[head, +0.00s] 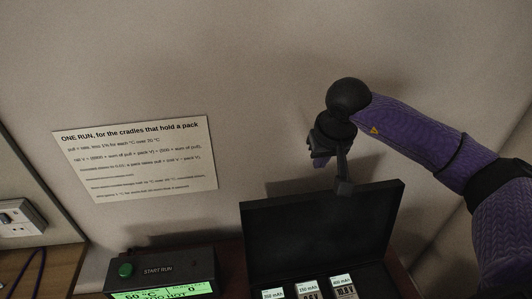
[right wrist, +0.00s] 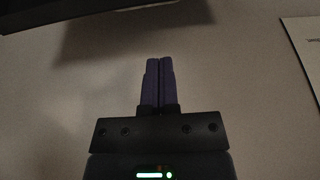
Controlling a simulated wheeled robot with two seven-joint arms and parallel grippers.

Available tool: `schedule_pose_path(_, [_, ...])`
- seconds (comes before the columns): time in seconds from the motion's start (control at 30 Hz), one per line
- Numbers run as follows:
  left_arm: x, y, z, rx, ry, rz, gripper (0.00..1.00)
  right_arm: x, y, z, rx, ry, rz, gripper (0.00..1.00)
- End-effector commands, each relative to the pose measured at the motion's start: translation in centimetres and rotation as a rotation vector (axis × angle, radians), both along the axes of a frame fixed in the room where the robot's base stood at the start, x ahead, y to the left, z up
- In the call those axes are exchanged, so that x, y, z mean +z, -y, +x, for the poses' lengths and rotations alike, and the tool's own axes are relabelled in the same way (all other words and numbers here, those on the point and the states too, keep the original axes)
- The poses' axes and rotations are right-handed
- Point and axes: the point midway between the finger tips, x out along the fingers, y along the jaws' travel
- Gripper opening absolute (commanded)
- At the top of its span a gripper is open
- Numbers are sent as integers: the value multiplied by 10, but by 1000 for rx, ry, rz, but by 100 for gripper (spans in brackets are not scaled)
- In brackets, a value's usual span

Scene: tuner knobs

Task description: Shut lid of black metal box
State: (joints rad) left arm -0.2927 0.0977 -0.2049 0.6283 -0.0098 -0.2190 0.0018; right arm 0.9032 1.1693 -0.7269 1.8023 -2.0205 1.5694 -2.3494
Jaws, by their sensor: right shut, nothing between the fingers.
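The black metal box (head: 315,289) stands at the bottom of the head view, with its lid (head: 320,230) raised open and leaning back near the wall. Several labelled packs (head: 308,288) sit inside it. My right gripper (head: 320,162) is above and behind the lid's top edge, close to the wall. In the right wrist view its purple fingers (right wrist: 159,82) are together with nothing between them. A dark edge that looks like the lid (right wrist: 60,10) shows at the top left of that view. I cannot tell whether the gripper touches the lid. My left gripper is out of view.
A paper notice (head: 136,160) is on the wall at left. A device with a green START RUN button (head: 125,270) and a lit green display (head: 160,293) stands left of the box. A wall socket (head: 20,217) is at far left.

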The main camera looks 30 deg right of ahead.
Motion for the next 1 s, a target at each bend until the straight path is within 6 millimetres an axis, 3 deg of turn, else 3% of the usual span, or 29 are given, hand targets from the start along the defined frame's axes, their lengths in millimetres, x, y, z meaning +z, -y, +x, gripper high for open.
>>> schedule_pose_path(0.5, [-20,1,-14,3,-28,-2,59,-84,9,25,-1,-2,1,0])
schedule_pose_path(0.7, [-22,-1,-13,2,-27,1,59,-96,10,29,0,0,-1,0])
schedule_pose_path(1.0, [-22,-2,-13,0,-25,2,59,-95,11,29,0,0,-1,0])
